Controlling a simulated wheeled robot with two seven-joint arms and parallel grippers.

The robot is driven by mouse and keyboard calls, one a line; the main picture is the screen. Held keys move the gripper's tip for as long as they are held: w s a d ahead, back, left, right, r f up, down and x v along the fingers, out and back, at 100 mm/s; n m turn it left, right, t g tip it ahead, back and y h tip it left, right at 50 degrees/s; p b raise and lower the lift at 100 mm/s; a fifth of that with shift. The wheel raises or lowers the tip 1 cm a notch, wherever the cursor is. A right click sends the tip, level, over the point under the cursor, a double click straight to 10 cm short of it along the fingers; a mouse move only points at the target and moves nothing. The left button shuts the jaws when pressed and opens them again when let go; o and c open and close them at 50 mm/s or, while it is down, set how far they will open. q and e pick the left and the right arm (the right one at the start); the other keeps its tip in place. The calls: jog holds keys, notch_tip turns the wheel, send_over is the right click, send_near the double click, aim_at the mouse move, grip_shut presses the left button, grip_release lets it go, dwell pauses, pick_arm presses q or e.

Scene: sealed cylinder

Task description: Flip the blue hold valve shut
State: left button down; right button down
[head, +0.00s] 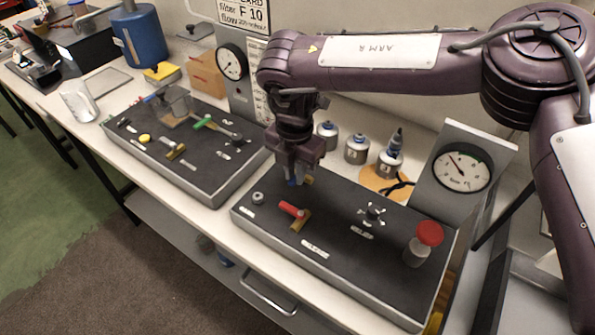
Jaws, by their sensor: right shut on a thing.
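The blue hold valve (291,183) shows as a small patch of blue with a brass-coloured part beside it, at the back left of the right-hand black panel. My right gripper (298,177) reaches straight down over it from above, with its fingers shut on the blue handle. The fingers hide most of the handle, so its angle cannot be told. My left gripper is not in view.
The same panel (335,244) carries a red lever valve (292,209), a star-shaped knob (372,214) and a red mushroom knob (429,234). A gauge (461,168) and several small bottles (356,149) stand behind. Another panel (207,180) lies to the left.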

jog(key=c, duration=1.4)
grip_release()
jog(key=shift+c, duration=0.2)
notch_tip(320, 180, up, 8)
jog(key=shift+b, duration=0.7)
